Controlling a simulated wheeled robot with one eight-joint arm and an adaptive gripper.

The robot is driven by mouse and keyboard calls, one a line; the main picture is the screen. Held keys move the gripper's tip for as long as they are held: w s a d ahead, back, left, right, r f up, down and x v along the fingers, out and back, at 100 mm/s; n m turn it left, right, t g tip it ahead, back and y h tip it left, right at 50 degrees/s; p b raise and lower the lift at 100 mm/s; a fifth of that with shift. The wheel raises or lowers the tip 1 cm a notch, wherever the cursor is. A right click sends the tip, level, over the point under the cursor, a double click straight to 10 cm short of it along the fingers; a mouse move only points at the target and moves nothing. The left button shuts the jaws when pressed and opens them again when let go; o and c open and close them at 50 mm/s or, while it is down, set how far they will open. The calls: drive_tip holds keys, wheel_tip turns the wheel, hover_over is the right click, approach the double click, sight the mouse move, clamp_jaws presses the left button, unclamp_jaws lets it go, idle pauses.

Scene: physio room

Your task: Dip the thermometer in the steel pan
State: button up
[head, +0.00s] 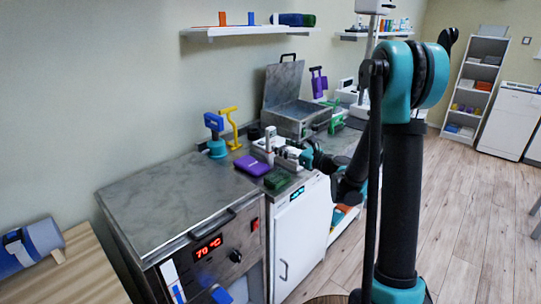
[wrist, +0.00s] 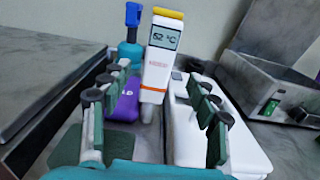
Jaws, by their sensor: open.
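The thermometer (wrist: 158,62) is white with a yellow top, an orange band and a screen reading 62 °C. It stands upright in the wrist view, and its lower end is hard to make out. In the head view it is a small upright white shape (head: 269,140). My gripper (wrist: 157,85) is open, with its green-padded fingers on either side of the thermometer's line of sight; contact does not show. In the head view my gripper (head: 303,157) is small and partly hidden. The steel pan (head: 298,122) stands behind it with its lid raised; it also shows at right in the wrist view (wrist: 262,75).
A steel-topped cabinet (head: 165,205) with a 70 °C display stands at left. A blue-and-teal tool (wrist: 131,45) and a yellow clamp (head: 231,127) stand behind.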

sight(273, 143)
drive_tip(key=shift+x, duration=3.55)
drive_tip(key=shift+f, duration=0.1)
clamp_jaws()
